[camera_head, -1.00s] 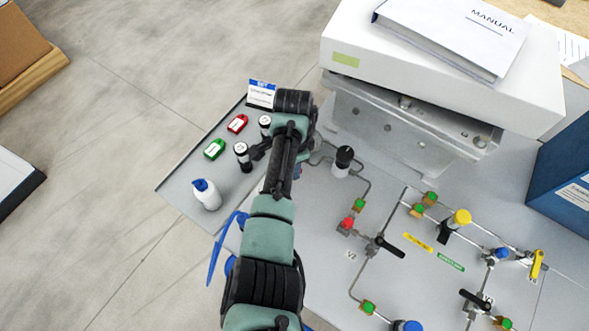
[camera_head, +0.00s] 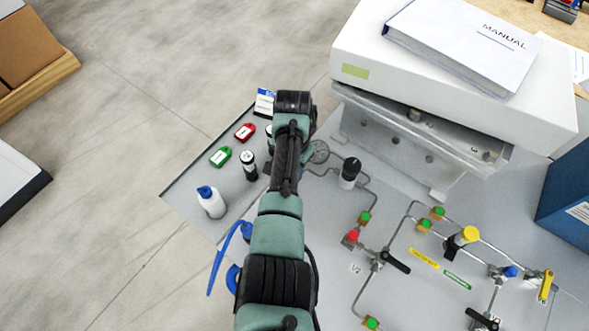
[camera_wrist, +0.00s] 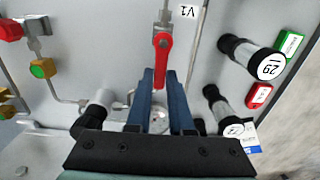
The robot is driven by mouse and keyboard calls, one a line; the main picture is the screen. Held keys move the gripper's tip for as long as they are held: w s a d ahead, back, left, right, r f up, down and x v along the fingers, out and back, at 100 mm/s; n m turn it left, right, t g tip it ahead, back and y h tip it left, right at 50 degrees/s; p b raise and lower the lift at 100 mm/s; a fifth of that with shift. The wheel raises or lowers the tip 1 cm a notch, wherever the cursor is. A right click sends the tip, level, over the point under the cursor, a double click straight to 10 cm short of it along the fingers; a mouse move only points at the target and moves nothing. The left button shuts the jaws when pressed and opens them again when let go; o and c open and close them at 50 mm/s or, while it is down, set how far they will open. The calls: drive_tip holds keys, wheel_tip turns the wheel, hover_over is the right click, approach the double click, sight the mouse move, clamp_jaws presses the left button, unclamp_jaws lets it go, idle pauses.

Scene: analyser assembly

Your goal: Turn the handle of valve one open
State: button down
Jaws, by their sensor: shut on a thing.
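In the wrist view a red lever handle (camera_wrist: 162,48) sits on a valve at the end of a thin pipe, beside the printed label V1 (camera_wrist: 187,12). The handle runs from the valve toward me, roughly in line with the pipe. My gripper (camera_wrist: 160,75) has its two blue fingers on either side of the handle's near part and is shut on it. The handle's far end is partly hidden between the fingers. In the head view my arm covers valve one and the gripper.
Close to the fingers in the wrist view stand black-capped cylinders (camera_wrist: 269,66) and (camera_wrist: 233,130). The head view shows a white bottle (camera_head: 211,204), a green tag (camera_head: 220,156), a red tag (camera_head: 244,132), a black knob (camera_head: 350,172), and valves and pipes to the right.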

idle(0.4)
drive_tip(key=c, duration=0.8)
unclamp_jaws()
drive_tip(key=shift+r, duration=0.1)
wheel_tip(320, 180, up, 13)
